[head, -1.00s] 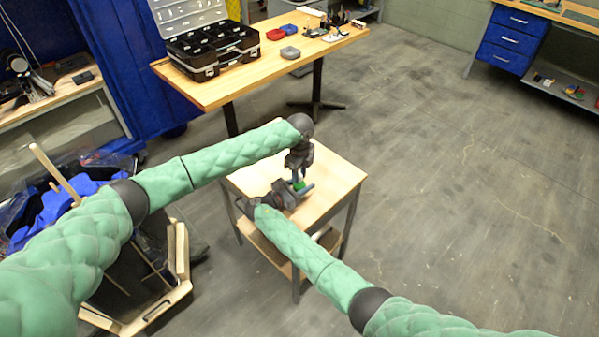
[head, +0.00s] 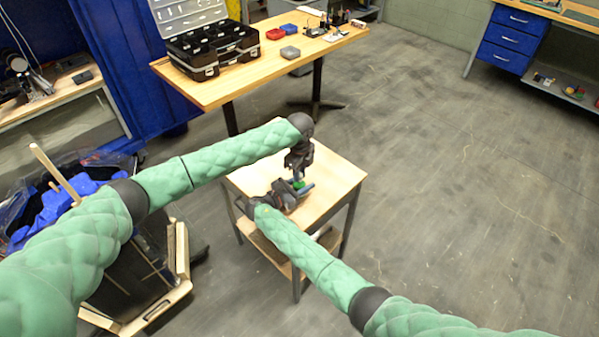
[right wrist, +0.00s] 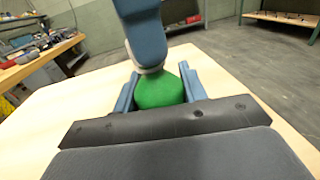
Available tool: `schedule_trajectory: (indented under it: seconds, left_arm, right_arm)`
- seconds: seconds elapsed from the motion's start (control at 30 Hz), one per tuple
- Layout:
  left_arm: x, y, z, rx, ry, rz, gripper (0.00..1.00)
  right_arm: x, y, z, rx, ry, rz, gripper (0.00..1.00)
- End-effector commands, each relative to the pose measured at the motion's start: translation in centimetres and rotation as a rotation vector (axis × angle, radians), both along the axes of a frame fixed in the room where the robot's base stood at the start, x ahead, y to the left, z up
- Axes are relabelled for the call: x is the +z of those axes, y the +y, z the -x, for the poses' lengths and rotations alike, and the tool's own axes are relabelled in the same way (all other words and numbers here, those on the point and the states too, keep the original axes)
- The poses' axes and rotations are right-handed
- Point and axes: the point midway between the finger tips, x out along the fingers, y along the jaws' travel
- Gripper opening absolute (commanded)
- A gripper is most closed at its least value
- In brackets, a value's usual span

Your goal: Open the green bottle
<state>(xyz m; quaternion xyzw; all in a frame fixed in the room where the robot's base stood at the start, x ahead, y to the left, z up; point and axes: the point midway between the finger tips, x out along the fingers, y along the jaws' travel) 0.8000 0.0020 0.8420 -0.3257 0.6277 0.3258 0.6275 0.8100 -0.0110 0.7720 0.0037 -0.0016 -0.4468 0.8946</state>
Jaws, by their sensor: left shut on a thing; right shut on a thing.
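The green bottle (right wrist: 160,90) stands upright on the small wooden table (right wrist: 85,93); in the head view only a bit of the bottle (head: 299,184) shows. My right gripper (right wrist: 158,88) is shut on the bottle's body from the side, one blue finger on each side of it. My left gripper (head: 298,170) comes down from above and is shut at the bottle's top; its blue finger (right wrist: 145,35) also fills the top middle of the right wrist view. The cap is hidden behind the left gripper's fingers. I cannot tell whether the cap is loose.
The floor at right is clear.

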Motion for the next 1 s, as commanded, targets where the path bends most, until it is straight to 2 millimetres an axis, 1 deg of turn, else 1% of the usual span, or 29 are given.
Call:
schedule_trajectory:
  seconds: [0.8, 1.0]
  left_arm:
    - [2.1, 0.0, 0.0, -0.001, 0.000, 0.000, 0.00]
    - [2.2, 0.0, 0.0, 0.000, 0.000, 0.000, 0.00]
  right_arm:
    - [-0.1, 0.0, 0.0, 0.000, 0.001, 0.000, 0.01]
    - [-0.1, 0.0, 0.0, 0.000, 0.001, 0.000, 0.01]
